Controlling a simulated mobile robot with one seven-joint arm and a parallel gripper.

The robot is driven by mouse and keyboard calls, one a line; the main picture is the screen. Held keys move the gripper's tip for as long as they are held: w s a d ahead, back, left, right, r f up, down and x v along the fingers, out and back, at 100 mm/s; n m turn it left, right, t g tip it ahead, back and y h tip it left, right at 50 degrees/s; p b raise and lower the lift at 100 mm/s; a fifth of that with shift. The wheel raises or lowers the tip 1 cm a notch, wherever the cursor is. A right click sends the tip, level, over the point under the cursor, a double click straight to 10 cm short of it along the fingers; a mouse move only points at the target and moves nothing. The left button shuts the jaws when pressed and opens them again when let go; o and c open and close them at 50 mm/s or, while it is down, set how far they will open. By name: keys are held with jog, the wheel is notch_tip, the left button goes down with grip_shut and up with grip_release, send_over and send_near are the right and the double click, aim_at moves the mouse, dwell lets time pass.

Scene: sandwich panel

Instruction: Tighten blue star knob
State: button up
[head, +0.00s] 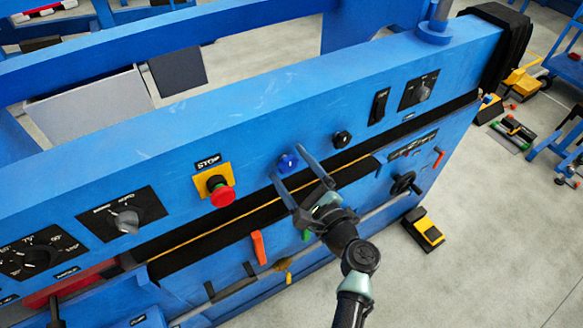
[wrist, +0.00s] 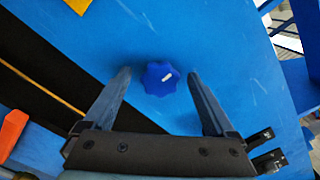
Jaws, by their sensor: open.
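The blue star knob (head: 288,163) sits on the front face of the blue machine panel (head: 255,130), between the red stop button and a small black knob. In the wrist view the star knob (wrist: 161,78) shows a lobed rim and a small white mark at its middle. My gripper (head: 290,164) is open, and its fingers reach toward the panel around the star knob. In the wrist view my gripper (wrist: 158,80) has one finger on each side of the knob, with a gap on both sides. I cannot tell how deep the fingertips are relative to the knob.
A red stop button (head: 221,192) on a yellow plate is left of the knob. A black round knob (head: 342,139) is to the right. A grey selector (head: 126,220) is further left. An orange lever (head: 258,247) and a black handwheel (head: 404,183) are lower down.

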jog(key=v, duration=1.3)
jog(key=shift+b, duration=0.45)
jog(key=shift+w, duration=0.1)
jog(key=w+a+r+n+t+h+p, duration=0.1)
jog(key=w+a+r+n, duration=0.3)
jog(key=r, duration=0.7)
jog(key=w+d+r+n+t+h+p, duration=0.1)
jog(key=r+n+t+h, duration=0.1)
jog(key=r+n, duration=0.6)
jog(key=w+a+r+n+t+h, duration=0.1)
jog(key=w+a+r+n, duration=0.2)
jog(key=r, duration=1)
jog(key=s+r+n+t+h, duration=0.1)
jog(key=s+r, duration=0.3)
jog(key=r, duration=0.4)
jog(key=s+r+n+t+h+p, duration=0.1)
jog(key=s+r+n+t+h, duration=0.1)
jog(key=r, duration=0.6)
jog(key=s+r+n+t+h, duration=0.2)
jog(key=s+r+n+t, duration=0.1)
jog(key=s+r, duration=0.5)
jog(key=shift+a+r+n+t, duration=0.2)
jog(key=shift+a+n+t, duration=0.15)
jog(key=shift+t, duration=0.55)
